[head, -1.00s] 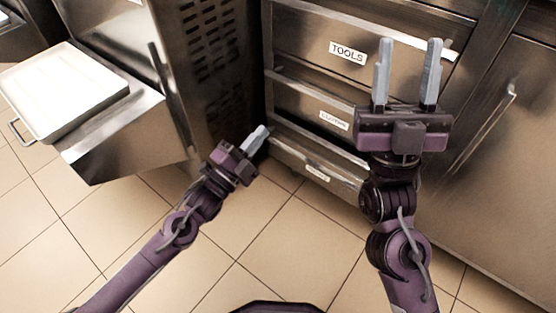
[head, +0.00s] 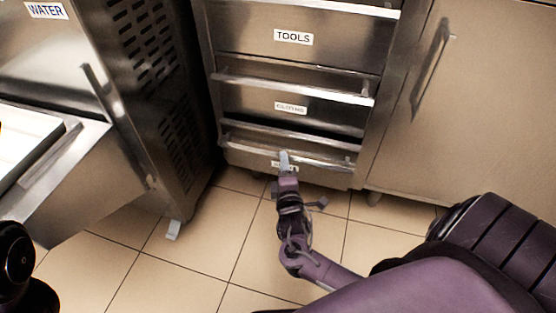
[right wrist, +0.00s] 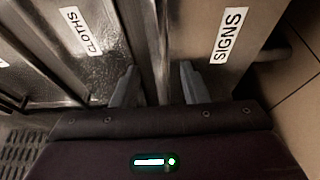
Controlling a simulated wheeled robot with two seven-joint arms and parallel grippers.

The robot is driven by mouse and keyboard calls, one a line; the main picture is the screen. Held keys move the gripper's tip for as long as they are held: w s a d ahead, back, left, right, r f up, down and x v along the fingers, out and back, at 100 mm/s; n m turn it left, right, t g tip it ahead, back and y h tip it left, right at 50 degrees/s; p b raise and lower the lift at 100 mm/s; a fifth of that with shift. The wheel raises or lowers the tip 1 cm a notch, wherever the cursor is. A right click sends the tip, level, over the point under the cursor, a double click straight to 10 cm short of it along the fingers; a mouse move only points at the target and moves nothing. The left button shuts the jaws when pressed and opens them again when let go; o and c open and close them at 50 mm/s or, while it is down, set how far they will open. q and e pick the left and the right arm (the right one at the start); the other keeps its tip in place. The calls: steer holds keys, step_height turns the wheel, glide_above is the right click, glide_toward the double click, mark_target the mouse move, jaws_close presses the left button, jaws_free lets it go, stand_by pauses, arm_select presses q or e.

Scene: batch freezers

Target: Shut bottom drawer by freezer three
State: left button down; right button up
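The bottom drawer (head: 330,166) is the lowest of the stacked metal drawers and stands slightly out, with a dark gap above its front. Its label is mostly covered by my right gripper in the head view; in the right wrist view the drawer front (right wrist: 255,35) reads SIGNS. My right gripper (head: 284,160) is at the middle of this drawer's front. In the right wrist view its two fingers (right wrist: 160,88) are apart, one on each side of the drawer's upper edge. Whether they touch it, I cannot tell. My left gripper is out of view.
The cloths drawer (head: 325,110) and tools drawer (head: 340,50) above look shut. A freezer with a vented side (head: 150,60) stands left, with an open drawer (head: 75,180) holding a white tray jutting out. A cabinet door (head: 490,100) is at right. The tiled floor (head: 200,270) is clear.

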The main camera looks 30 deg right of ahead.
steer(key=shift+b+x, duration=0.65)
steer(key=shift+x, duration=1.2)
jaws_close()
